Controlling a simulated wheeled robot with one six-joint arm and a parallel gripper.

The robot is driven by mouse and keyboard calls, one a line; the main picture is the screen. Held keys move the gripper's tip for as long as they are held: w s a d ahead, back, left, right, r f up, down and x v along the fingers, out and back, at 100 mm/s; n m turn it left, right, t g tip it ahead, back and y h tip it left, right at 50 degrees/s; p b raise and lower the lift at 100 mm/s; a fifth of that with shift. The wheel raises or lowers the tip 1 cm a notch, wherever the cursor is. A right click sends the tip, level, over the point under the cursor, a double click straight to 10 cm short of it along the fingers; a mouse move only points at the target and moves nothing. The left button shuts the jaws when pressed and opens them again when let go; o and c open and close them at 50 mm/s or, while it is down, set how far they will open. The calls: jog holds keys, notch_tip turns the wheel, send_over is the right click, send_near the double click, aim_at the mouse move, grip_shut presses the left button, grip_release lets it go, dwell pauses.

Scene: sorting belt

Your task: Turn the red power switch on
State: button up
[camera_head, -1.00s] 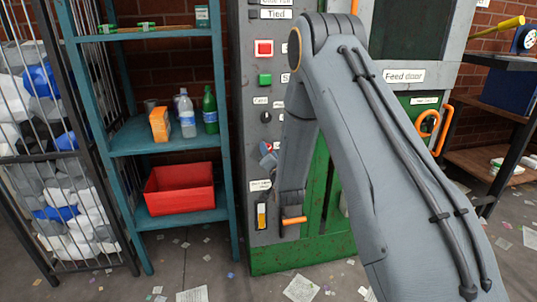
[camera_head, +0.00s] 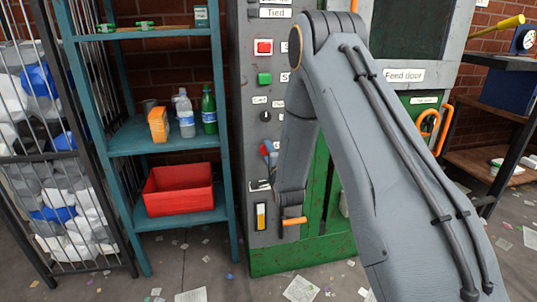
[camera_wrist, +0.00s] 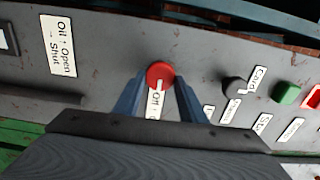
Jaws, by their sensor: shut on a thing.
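The red power switch (camera_wrist: 160,73) is a round red knob with a pale mark, on the grey panel in the wrist view. My gripper (camera_wrist: 159,88) has its two blue fingers on either side of the knob and is shut on it.
A red push button (camera_head: 263,47) and a green one (camera_head: 264,79) sit higher on the panel, with a black knob (camera_head: 265,116) below. In the wrist view an "Oil Open Shut" label (camera_wrist: 60,46) is left. A teal shelf (camera_head: 150,222) holds bottles and a red bin (camera_head: 179,190).

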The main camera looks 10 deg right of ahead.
dwell(0.3)
jog(key=o, duration=1)
jog(key=shift+s, duration=0.1)
jog(key=s, duration=0.7)
jog(key=shift+s, duration=0.3)
